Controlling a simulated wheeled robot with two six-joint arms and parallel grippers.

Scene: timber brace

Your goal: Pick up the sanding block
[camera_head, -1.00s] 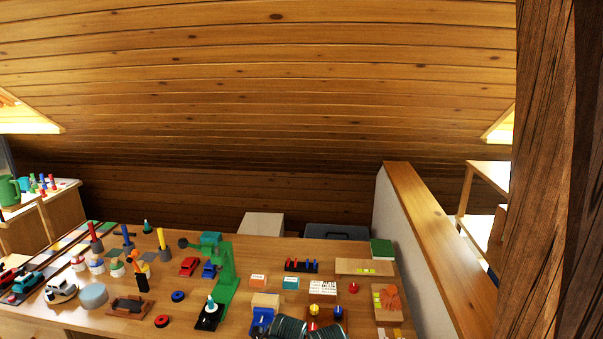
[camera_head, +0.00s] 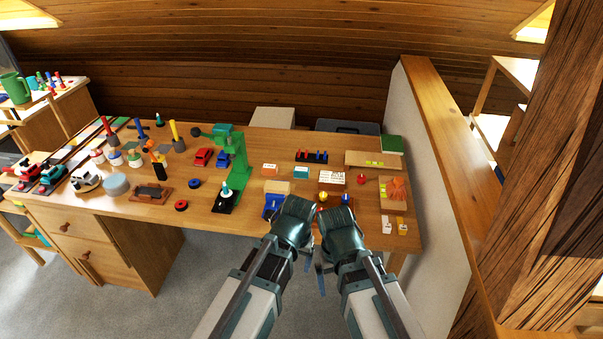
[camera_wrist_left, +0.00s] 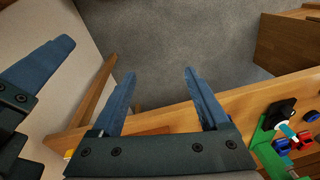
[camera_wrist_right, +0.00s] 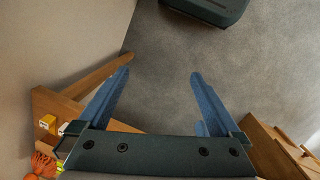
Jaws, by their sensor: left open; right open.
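I cannot pick out the sanding block for certain. A plain tan block (camera_head: 277,187) lies on the workbench behind a blue tool (camera_head: 271,205). Each is open and empty: the left wrist view shows spread left fingers (camera_wrist_left: 160,73), and the right wrist view shows spread right fingers (camera_wrist_right: 160,72). Both point down toward the floor.
The workbench (camera_head: 235,195) is crowded. A green stand (camera_head: 239,160) rises mid-bench; pots, toy vehicles and upright tools fill the left. A partition wall (camera_head: 420,150) and timber post (camera_head: 520,180) bound the right. Grey floor (camera_head: 200,285) is open in front.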

